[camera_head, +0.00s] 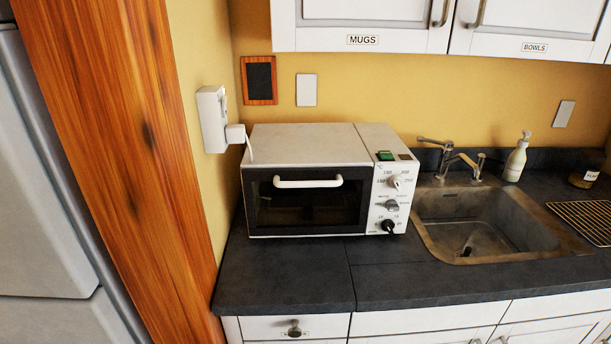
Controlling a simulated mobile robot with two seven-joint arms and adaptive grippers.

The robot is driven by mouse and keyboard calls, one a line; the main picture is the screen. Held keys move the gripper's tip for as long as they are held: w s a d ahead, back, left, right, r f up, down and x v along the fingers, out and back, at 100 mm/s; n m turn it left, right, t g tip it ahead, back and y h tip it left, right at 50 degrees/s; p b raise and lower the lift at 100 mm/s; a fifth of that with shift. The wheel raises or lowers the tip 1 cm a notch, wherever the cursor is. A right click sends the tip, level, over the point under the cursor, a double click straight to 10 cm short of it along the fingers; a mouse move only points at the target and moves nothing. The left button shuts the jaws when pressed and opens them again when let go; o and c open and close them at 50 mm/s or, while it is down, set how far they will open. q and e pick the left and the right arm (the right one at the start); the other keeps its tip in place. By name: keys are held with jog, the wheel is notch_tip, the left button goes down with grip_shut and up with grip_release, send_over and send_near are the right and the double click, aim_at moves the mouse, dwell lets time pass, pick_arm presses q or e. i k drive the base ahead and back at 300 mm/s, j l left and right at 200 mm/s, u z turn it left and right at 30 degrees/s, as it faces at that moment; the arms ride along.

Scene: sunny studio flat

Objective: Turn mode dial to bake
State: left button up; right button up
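A white toaster oven (253,185) stands on the dark countertop, its front facing me. Its dark glass door (310,207) is shut, with a white handle (308,182) across the top. On the right-hand panel, three dials sit in a column. The top dial (397,181) is white, the middle dial (392,205) is grey, and the bottom dial (388,226) is black. The panel lettering is too small to read, so I cannot tell which mode is set. Neither of my grippers is in view.
A sink (484,222) with a tap (446,158) lies right of the oven, with a soap bottle (516,160) behind it. A wire rack (587,219) is at far right. A wooden post (135,150) stands left. The counter (290,275) before the oven is clear.

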aim_at(391, 204)
jog(key=l+z, duration=0.45)
jog(key=l, duration=0.25)
jog(key=l+z, duration=0.45)
jog(key=l, duration=0.25)
